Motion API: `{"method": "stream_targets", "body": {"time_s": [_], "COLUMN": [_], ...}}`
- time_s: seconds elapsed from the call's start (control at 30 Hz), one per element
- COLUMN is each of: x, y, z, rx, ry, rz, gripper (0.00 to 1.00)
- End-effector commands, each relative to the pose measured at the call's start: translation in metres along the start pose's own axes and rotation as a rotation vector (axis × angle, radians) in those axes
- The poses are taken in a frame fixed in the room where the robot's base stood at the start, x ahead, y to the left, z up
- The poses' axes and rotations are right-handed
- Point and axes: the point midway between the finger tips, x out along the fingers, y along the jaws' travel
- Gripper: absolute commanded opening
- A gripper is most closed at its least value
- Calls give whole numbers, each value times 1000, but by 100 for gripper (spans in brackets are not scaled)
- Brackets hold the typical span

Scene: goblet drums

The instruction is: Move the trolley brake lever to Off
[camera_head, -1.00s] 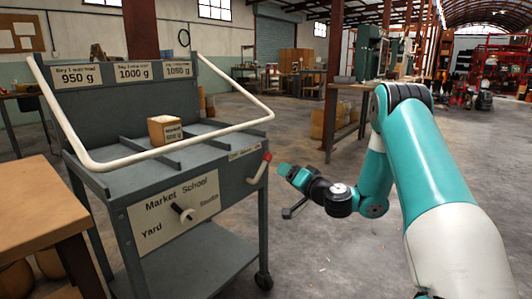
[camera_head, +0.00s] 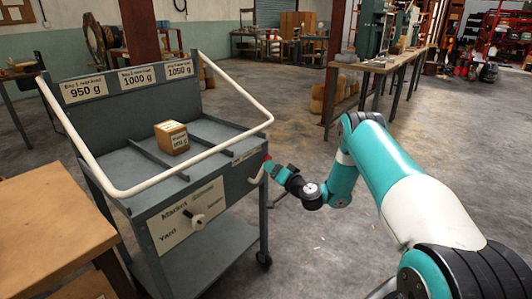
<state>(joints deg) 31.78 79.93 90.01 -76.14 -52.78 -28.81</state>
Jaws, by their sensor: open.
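The grey trolley (camera_head: 215,248) stands left of the middle, with a white tube handle round its top. Its brake lever (camera_head: 258,175) is a short white lever with a red tip, at the right end of the front panel. The lever leans up to the right. My gripper (camera_head: 270,172) is at the lever's right side, close to the red tip. I cannot tell whether they touch. The fingers are small and partly hidden, and the gripper is open. A small label (camera_head: 246,156) sits above the lever, too small to read.
A wooden box (camera_head: 171,138) sits in the trolley's top tray, below signs for 950 g, 1000 g and 1050 g. A dial knob (camera_head: 196,220) sticks out of the front panel. A wooden table (camera_head: 45,220) stands close at left.

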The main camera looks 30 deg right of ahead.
Motion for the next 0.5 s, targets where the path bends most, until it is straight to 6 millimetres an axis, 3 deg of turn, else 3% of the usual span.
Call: {"method": "stream_targets", "body": {"time_s": [0.03,0.2,0.5], "x": [12,39,55], "y": [-2,-1,-1], "z": [0,1,0], "rx": [-8,-6,-3], "ry": [1,1,2], "rz": [-9,-7,-4], "gripper": [61,61,61]}}
